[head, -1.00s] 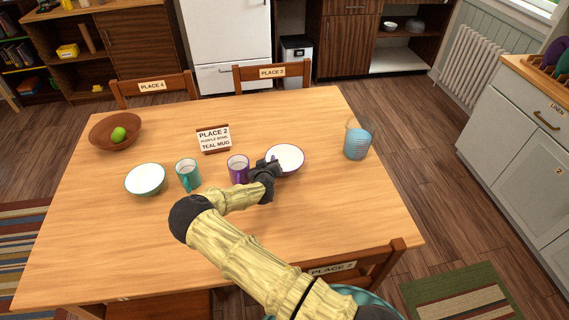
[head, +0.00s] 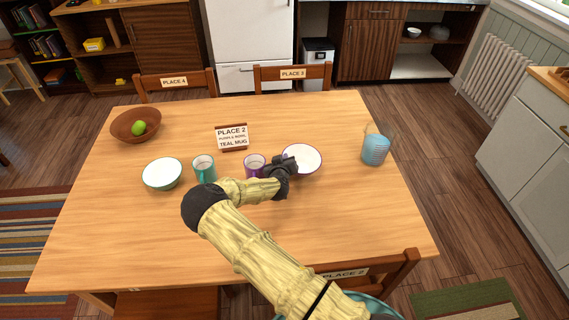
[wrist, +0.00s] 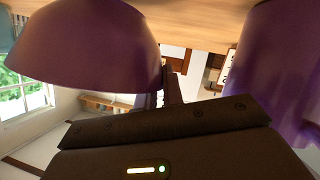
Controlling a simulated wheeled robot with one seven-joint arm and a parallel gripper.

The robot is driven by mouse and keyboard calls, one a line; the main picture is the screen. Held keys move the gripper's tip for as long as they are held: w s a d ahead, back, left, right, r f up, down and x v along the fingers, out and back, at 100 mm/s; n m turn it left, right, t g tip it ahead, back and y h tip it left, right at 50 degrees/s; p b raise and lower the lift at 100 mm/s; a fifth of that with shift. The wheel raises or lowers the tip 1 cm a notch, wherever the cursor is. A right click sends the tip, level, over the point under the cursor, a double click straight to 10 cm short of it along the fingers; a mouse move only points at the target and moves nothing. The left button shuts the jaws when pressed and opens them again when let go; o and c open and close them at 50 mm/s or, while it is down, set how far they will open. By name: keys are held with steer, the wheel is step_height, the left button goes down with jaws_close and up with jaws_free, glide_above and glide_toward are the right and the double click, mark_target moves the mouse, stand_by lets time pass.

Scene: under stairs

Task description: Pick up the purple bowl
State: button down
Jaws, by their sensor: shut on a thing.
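The purple bowl (head: 306,160), white inside, is upright on the wooden table, right of the purple mug. My gripper (head: 285,166) is at its left rim, shut on it; the fingertips are partly hidden. In the wrist view the bowl's purple outer side (wrist: 85,45) fills the upper left, and the dark gripper fingers (wrist: 168,88) meet its rim. The purple mug (head: 254,162) stands just left of my gripper. Its side (wrist: 275,70) fills the right of the wrist view. I see no clear gap between bowl and table.
A teal mug (head: 204,170) and a teal bowl (head: 162,173) stand farther left. A sign (head: 232,136) stands behind the mugs. A wooden bowl (head: 122,127) with a green apple is at the back left. A blue ribbed container (head: 375,151) stands at the right. The front left of the table (head: 120,235) is bare.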

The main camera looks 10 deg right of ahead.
step_height(320, 180, up, 8)
steer(key=shift+f+b, duration=0.1)
steer(key=shift+b, duration=0.35)
stand_by(0.7)
